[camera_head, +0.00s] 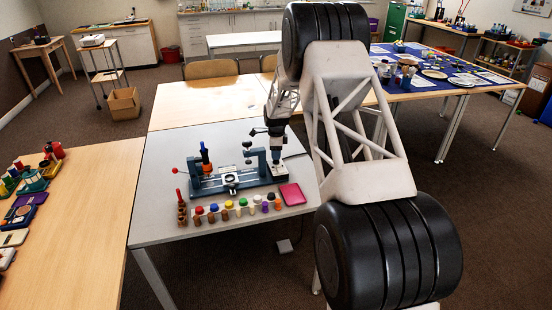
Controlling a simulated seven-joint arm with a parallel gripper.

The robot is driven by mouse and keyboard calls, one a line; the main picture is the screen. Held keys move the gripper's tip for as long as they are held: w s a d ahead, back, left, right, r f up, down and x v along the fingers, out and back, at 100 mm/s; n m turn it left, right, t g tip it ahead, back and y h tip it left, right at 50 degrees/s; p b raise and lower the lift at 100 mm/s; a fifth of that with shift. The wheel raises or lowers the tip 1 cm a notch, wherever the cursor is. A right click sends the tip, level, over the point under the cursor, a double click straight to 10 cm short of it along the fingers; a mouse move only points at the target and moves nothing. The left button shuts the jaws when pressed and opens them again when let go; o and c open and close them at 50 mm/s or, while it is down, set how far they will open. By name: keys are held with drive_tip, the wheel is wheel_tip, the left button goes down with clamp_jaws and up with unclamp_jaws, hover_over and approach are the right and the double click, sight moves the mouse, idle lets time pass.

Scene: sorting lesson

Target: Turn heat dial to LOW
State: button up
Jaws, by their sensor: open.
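A blue-grey apparatus (210,186) stands on the grey-topped table, with a round white-and-black part (231,180) at its front middle. I cannot tell whether this part is the heat dial, and no LOW mark is readable at this size. A lever with a red knob (175,170) sticks out at its left, and a dark-blue and orange handle (205,156) stands upright on it. My gripper (276,160) points down at the right end of the apparatus, to the right of the round part. It is open; its fingertips are small, and contact cannot be made out.
A row of small colour-topped pieces (227,208) lines the table's front. A brown block (181,212) stands at its left end and a pink tray (292,193) lies at the right. The grey tabletop (160,190) is clear at the left. My arm covers the right side.

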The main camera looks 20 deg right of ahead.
drive_tip(key=shift+f, duration=1.45)
drive_tip(key=c, duration=0.6)
drive_tip(key=shift+c, duration=0.2)
drive_tip(key=shift+n, duration=2.2)
